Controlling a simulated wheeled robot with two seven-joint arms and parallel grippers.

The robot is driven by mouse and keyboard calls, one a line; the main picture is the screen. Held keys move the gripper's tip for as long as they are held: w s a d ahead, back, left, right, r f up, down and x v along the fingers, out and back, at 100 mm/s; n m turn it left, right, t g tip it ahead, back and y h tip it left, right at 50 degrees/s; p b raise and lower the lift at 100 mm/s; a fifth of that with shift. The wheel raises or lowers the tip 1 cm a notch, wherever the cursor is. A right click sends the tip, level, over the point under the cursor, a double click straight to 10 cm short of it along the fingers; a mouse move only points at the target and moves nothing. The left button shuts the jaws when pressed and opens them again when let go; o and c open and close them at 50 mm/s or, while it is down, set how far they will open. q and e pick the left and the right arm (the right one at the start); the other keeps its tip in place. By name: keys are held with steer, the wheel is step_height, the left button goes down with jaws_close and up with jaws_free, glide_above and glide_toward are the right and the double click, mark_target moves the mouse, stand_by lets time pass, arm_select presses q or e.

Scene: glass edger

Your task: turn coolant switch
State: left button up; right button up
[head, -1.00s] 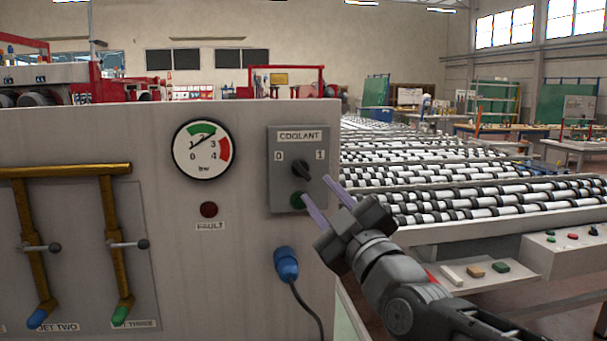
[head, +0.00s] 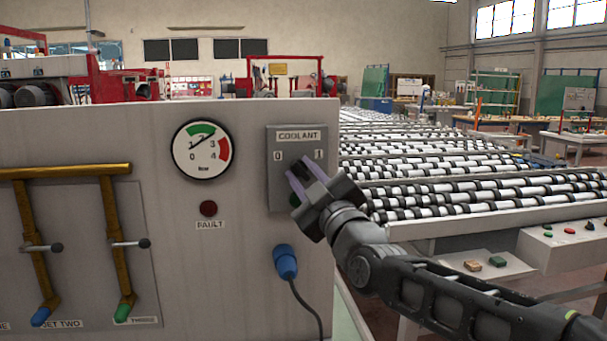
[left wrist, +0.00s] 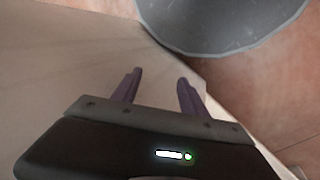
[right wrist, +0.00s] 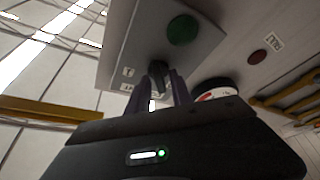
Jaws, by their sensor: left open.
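The grey coolant switch box (head: 283,148) is on the machine's front panel, with a label "COOLANT" and marks 0 and 1. Its black knob (right wrist: 158,76) shows in the right wrist view between the fingers of my right gripper (right wrist: 160,82). In the head view my right gripper (head: 299,166) reaches the box from the lower right and partly hides the knob and the green button (right wrist: 182,30) below it. The fingers are on either side of the knob; I cannot tell whether they press on it. My left gripper (left wrist: 159,77) is open and empty, away from the switch.
The panel also carries a pressure gauge (head: 202,149), a red fault lamp (head: 208,208), a blue plug (head: 285,262) with a cable, and brass levers (head: 112,225) at the left. A roller conveyor (head: 450,185) stretches behind my right arm.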

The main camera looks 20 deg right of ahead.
jaws_close()
steer(key=shift+f, duration=0.1)
stand_by(0.4)
